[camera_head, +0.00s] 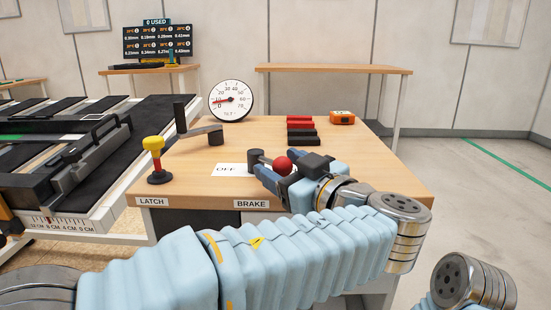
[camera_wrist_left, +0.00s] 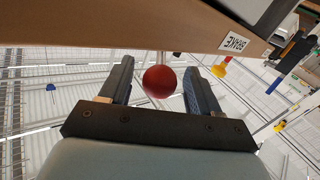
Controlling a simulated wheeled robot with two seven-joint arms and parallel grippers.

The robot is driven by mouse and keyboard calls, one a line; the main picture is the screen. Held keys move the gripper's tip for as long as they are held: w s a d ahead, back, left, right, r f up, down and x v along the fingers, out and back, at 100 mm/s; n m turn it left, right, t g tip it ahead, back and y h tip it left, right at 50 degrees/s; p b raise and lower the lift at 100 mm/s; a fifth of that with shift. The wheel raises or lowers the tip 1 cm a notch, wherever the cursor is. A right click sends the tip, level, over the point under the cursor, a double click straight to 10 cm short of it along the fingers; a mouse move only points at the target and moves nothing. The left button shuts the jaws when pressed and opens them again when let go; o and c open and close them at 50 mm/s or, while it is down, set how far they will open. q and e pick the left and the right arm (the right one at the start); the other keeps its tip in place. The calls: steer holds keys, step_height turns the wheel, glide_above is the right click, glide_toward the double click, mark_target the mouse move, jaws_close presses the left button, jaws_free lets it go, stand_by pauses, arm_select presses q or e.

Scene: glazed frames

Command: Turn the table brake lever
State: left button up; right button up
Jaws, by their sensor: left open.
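The brake lever shows a red ball knob (camera_head: 283,165) and a dark grey pivot post (camera_head: 256,158) on the wooden table (camera_head: 345,160), behind the BRAKE label (camera_head: 251,204). A white card reading OFF (camera_head: 226,169) lies left of the pivot. My left gripper (camera_head: 268,172) is open at the lever, with the knob between its fingers in the picture. In the left wrist view the red knob (camera_wrist_left: 158,82) sits between the two open fingers (camera_wrist_left: 158,85), apart from both. Much of the lever's arm is hidden. My right gripper is not in view.
A yellow-topped latch knob (camera_head: 154,145) stands at the table's left front. A grey crank handle (camera_head: 205,133), a round gauge (camera_head: 231,100), red and black blocks (camera_head: 301,130) and an orange tape measure (camera_head: 342,117) are behind. A black-topped machine (camera_head: 75,150) stands left.

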arm_select(q)
steer(key=shift+x, duration=1.1)
jaws_close()
